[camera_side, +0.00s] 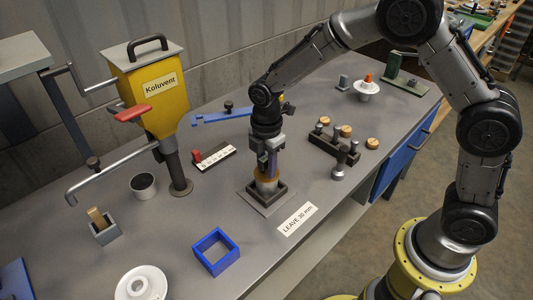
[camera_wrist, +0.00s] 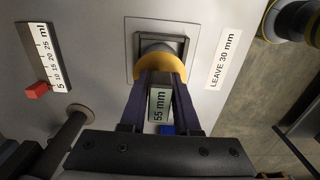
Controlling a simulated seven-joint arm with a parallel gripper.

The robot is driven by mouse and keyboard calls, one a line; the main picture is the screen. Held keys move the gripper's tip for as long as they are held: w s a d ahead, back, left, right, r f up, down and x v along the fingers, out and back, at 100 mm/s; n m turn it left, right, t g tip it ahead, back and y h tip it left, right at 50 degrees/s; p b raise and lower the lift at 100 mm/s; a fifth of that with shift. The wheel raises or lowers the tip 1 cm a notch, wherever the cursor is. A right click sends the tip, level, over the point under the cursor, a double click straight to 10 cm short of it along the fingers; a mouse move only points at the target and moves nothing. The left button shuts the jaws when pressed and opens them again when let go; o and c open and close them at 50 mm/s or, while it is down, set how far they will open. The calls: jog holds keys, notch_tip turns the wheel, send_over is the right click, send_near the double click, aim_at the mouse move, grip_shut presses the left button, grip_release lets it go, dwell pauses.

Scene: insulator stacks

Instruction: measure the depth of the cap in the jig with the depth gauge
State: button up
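The depth gauge (camera_wrist: 159,104) is between the two dark fingers of my gripper (camera_wrist: 163,84) in the wrist view, and its display reads 55 mm. An orange-yellow piece (camera_wrist: 160,65), apparently the gauge's foot, lies across the cap's top. The grey cap (camera_wrist: 156,46) sits in the square jig (camera_wrist: 131,50) and is partly covered. In the side view, my gripper (camera_side: 270,165) points down over the jig (camera_side: 253,196), with the orange piece (camera_side: 267,174) at the cap's mouth. I cannot tell whether it touches the rim.
A "LEAVE 30 mm" label (camera_side: 297,219) lies right of the jig. A blue square frame (camera_side: 214,252) and white disc (camera_side: 141,284) are in front. The yellow Koluvent dispenser (camera_side: 160,95), scale with red slider (camera_side: 214,158) and dark rack (camera_side: 334,147) stand around. Bare table lies between them.

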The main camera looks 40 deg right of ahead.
notch_tip(320, 180, up, 12)
jog(key=shift+r, duration=0.25)
jog(key=shift+d+r, duration=0.1)
jog(key=shift+r, duration=0.5)
jog(key=s+d+r+m+t, duration=0.4)
jog(key=s+d+r, duration=0.3)
jog(key=s+r, duration=0.45)
jog(key=s+d+f+m, duration=0.1)
jog(key=s+f+m, duration=0.2)
jog(key=s+m, duration=0.3)
jog(key=s+d+f+m+t, duration=0.1)
jog(key=s+f+m, duration=0.2)
jog(key=s+m, duration=0.4)
jog(key=shift+d+m+t, duration=0.3)
jog(key=shift+d+m, duration=0.1)
jog(key=shift+m, duration=0.1)
dwell(0.8)
